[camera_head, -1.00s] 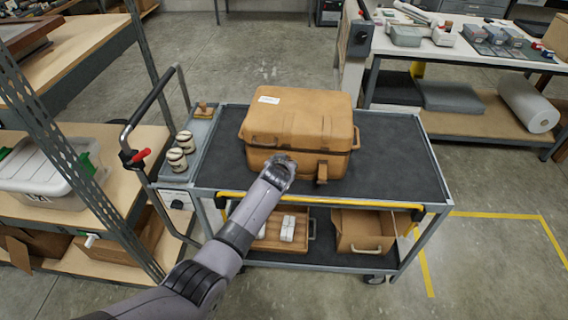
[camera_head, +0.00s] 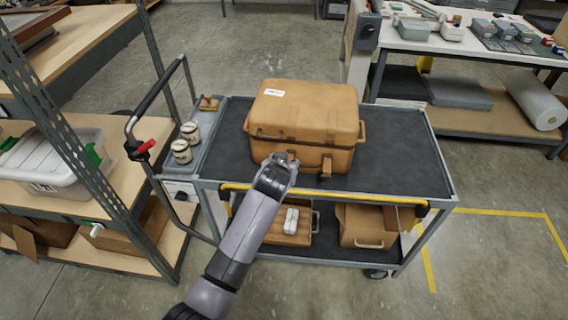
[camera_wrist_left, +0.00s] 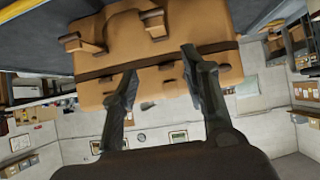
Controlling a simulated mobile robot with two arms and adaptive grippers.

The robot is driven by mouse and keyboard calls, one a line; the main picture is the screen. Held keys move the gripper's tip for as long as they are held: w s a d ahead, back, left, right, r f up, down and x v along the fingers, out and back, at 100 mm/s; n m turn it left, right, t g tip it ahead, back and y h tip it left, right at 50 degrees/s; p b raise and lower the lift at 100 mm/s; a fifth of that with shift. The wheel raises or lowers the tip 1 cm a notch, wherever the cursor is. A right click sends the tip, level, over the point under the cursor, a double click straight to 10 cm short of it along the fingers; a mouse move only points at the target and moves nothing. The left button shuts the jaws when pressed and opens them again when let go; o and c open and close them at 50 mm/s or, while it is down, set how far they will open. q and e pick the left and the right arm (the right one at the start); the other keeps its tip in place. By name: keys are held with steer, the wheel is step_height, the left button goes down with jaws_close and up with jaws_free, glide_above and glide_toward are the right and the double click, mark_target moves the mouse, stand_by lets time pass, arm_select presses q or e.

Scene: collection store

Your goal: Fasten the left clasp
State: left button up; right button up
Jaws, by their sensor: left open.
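A tan hard case (camera_head: 305,110) sits shut-lidded on the cart's upper deck, its front face toward me. My left gripper (camera_head: 287,160) is at the left part of that front, its fingers open and apart. It covers the left clasp in the head view. In the left wrist view, where the case (camera_wrist_left: 215,68) looks upside down, a block that seems to be the left clasp (camera_wrist_left: 154,22) lies beyond the open fingers (camera_wrist_left: 159,62), with nothing visibly gripped. The right clasp (camera_head: 326,167) sticks out from the front; it also shows in the wrist view (camera_wrist_left: 86,42).
The cart (camera_head: 400,165) has dark decks and a yellow front bar. Two pale jars (camera_head: 181,151) stand in its left side tray. A wooden box (camera_head: 290,230) and a tan box (camera_head: 365,226) are on the lower deck. A shelf rack (camera_head: 75,135) stands close at left.

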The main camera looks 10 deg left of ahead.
arm_select(q)
steer(key=shift+v, duration=1.05)
